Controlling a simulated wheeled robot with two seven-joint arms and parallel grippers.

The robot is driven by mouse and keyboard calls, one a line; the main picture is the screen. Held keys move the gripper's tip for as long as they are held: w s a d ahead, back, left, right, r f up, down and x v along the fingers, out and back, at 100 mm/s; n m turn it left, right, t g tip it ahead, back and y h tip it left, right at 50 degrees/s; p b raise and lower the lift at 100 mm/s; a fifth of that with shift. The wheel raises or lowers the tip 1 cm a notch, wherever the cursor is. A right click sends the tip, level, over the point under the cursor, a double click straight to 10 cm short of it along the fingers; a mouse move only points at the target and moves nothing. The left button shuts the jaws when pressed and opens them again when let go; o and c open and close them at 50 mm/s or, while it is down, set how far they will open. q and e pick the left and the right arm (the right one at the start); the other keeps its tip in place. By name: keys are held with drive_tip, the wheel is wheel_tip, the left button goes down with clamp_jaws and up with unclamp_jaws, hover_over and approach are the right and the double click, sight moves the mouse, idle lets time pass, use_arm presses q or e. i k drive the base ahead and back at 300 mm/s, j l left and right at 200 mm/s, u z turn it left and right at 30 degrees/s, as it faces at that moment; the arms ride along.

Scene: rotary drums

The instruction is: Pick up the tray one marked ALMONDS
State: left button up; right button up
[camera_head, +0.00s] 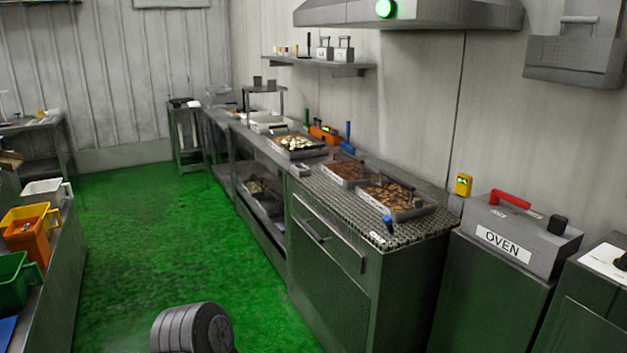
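Several shallow metal trays with food stand on the long counter at the centre right. The nearest tray (421,212) holds brown pieces and sits on the perforated top close to the counter's near end. A second tray (327,177) with brown pieces is just behind it to the left. A third tray (276,144) with pale pieces is further back. I cannot read the word ALMONDS on any of them. A small white label (377,238) lies at the near edge, too small to read. Neither of my grippers shows, and both are away from the trays in this view.
A grey box marked OVEN (502,245) with a red handle stands right of the counter. A range hood (410,12) hangs above. A left bench carries an orange bin (27,240) and a green bin (14,285). The green floor (165,240) between is clear.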

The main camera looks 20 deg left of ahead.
sight(350, 171)
drive_tip(key=i+j, duration=0.1)
drive_tip(key=j, duration=0.25)
drive_tip(key=i+j, duration=0.1)
drive_tip(key=j, duration=0.25)
drive_tip(key=i+j, duration=0.1)
drive_tip(key=j, duration=0.25)
drive_tip(key=i+j, duration=0.1)
drive_tip(key=j, duration=0.25)
